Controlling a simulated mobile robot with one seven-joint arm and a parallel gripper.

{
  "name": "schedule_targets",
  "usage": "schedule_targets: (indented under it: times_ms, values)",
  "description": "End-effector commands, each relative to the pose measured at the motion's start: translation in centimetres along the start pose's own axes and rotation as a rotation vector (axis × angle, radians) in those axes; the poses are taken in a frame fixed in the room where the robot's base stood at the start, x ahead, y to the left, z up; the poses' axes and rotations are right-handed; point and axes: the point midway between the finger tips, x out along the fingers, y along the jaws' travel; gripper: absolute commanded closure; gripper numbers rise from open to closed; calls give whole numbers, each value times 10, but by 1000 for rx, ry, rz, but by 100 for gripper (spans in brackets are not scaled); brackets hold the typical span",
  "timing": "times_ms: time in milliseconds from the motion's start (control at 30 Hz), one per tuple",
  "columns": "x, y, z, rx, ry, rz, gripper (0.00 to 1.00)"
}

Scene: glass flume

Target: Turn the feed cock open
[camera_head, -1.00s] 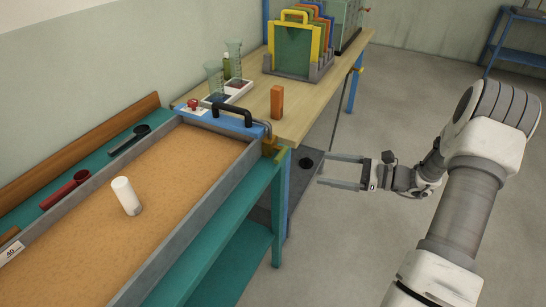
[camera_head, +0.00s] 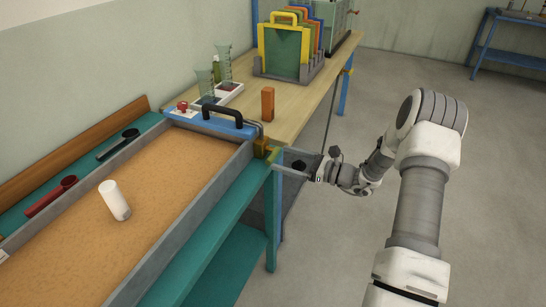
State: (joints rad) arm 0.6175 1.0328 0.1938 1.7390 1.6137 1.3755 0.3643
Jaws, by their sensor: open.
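I cannot tell for sure which fitting is the feed cock. A small brass-yellow fitting (camera_head: 262,148) sits at the near right corner of the sand-filled tray's far end. A small red knob (camera_head: 183,107) stands on a white plate at the left of the blue end piece. My gripper (camera_head: 277,159) is open and empty, its two fingers pointing left. Its fingertips show just right of and below the brass fitting, overlapping the teal bench's corner in the picture. I cannot tell whether they touch anything.
The sand tray (camera_head: 207,193) has a white cylinder (camera_head: 115,200) on it. A black handle (camera_head: 222,115) arches over the blue end piece (camera_head: 206,124). An orange block (camera_head: 267,104) stands on the wooden table (camera_head: 297,98). Open floor (camera_head: 480,190) lies to the right.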

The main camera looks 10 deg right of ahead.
Motion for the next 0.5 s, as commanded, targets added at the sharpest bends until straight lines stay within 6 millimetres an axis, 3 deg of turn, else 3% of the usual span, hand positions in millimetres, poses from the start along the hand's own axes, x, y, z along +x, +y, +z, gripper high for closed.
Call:
schedule_targets:
  times_ms: [200,500]
  values:
    - [34,0,0,-1,0,2,0]
    - [45,0,0,0,-1,0,0]
